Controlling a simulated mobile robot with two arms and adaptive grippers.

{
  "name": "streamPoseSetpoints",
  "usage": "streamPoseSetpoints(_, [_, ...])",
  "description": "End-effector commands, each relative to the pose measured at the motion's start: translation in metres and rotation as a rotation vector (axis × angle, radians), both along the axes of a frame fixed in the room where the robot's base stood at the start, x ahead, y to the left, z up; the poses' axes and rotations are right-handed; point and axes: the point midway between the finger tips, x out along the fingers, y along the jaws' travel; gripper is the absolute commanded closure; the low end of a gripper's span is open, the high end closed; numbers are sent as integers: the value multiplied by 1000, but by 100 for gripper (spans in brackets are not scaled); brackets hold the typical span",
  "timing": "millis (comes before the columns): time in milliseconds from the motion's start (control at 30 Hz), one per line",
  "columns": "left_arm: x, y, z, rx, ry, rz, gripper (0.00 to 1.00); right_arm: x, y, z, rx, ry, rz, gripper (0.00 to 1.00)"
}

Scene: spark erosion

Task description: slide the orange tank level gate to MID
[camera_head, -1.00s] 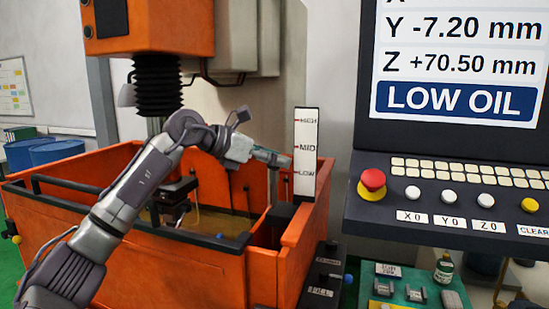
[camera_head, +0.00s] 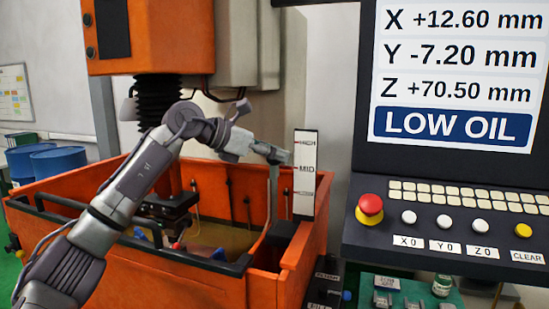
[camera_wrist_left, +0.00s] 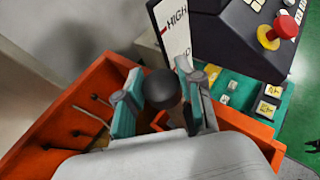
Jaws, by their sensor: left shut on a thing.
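The orange tank (camera_head: 190,285) stands at the left in the head view. A white level scale (camera_head: 305,190) marked HIGH, MID and LOW stands upright at its right corner. My left gripper (camera_head: 280,154) is beside the scale, level with a height between HIGH and MID. In the left wrist view my left gripper (camera_wrist_left: 163,100) is shut on a dark round knob (camera_wrist_left: 162,87), one teal-padded finger on each side. A narrow grey upright bar (camera_head: 273,190), apparently the gate's stem, shows below the gripper in the head view. The gate's lower part is hard to make out.
A control console (camera_head: 440,235) with a red stop button (camera_head: 370,208) stands close to the right of the scale. Its screen (camera_head: 455,75) reads LOW OIL. The machine's orange head (camera_head: 150,35) hangs over the tank. Blue drums (camera_head: 55,163) stand at the left.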

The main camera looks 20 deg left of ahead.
Motion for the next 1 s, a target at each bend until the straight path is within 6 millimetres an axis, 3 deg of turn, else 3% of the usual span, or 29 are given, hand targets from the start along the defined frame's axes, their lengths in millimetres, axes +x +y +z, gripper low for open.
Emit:
streamPoseSetpoints(167, [0,-1,0,-3,-4,0,100,0,0,-2,0,0,0,60])
streamPoseSetpoints(200, [0,-1,0,-3,-4,0,60,0,0,-2,0,0,0,60])
streamPoseSetpoints(333, [0,-1,-1,-3,-2,-1,38,0,0,-2,0,0,0,60])
streamPoseSetpoints(733, [-4,4,1,-1,-1,0,36,0,-4,-2,-5,0,3,60])
streamPoseSetpoints(1000, [-35,39,20,-2,-4,4,36,0,-2,-2,-3,0,2,60])
